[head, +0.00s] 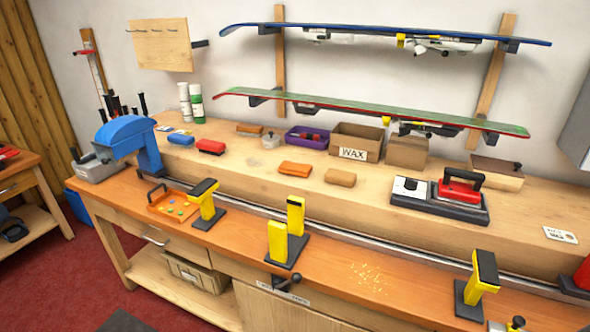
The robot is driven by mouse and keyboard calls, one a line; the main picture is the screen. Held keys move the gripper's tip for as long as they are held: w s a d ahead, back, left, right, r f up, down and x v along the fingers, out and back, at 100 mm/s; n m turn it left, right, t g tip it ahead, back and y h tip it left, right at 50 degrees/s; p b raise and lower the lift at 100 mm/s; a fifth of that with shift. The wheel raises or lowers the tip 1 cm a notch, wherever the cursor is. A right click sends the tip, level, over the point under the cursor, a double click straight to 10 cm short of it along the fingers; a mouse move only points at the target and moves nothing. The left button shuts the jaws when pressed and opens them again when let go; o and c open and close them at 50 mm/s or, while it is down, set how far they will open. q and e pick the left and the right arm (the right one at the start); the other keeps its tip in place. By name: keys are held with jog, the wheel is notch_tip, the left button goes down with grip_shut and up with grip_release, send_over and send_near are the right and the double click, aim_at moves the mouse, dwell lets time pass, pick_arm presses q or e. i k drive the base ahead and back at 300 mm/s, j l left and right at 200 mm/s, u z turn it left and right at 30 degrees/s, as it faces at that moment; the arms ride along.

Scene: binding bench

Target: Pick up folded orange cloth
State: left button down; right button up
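A bright orange, soft-edged folded block (295,169), which looks like the folded orange cloth, lies flat on the raised wooden shelf of the bench near the middle of the head view. A tan-brown block (340,178) lies just to its right, apart from it. Neither of my grippers shows in the head view, so nothing is seen touching the cloth.
A purple bin (307,138) and a cardboard WAX box (356,142) stand behind the cloth. Yellow-topped vises (278,241) stand on the lower bench in front. Two snowboards (370,108) hang above.

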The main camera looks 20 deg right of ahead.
aim_at(300, 170)
jog(key=i+j+z, duration=0.15)
jog(key=i+j, duration=0.2)
jog(key=i+j+z, duration=0.15)
jog(key=i+j, duration=0.2)
jog(key=j, duration=0.25)
